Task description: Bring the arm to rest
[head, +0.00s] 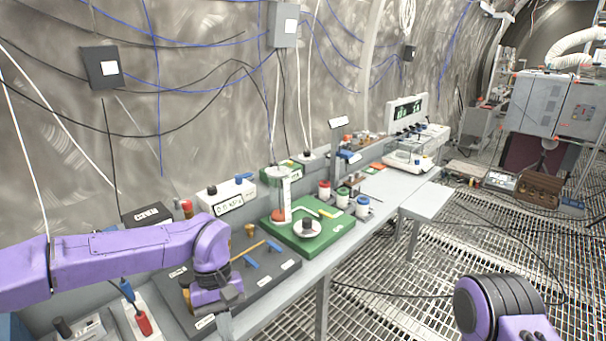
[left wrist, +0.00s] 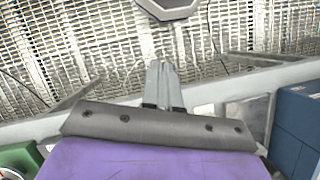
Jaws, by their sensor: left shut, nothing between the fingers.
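My left arm is purple and comes in from the left in the head view, reaching over the bench. My left gripper (head: 224,322) points down at the front edge of the bench, beside the dark grey mat (head: 285,268). In the left wrist view its two fingers (left wrist: 162,82) lie together, shut and empty, with the bench edge and floor grating beyond them. Of my right arm, only a purple and black link shows at the bottom right of the head view. My right gripper is out of the frame.
A green board (head: 335,232) with a white dish (head: 307,229) lies farther along the bench. Several lidded jars and a labelled white box (head: 226,196) stand behind. A red-and-blue-handled item (head: 144,322) is left of my gripper. Grated floor (head: 390,280) right of the bench is largely open.

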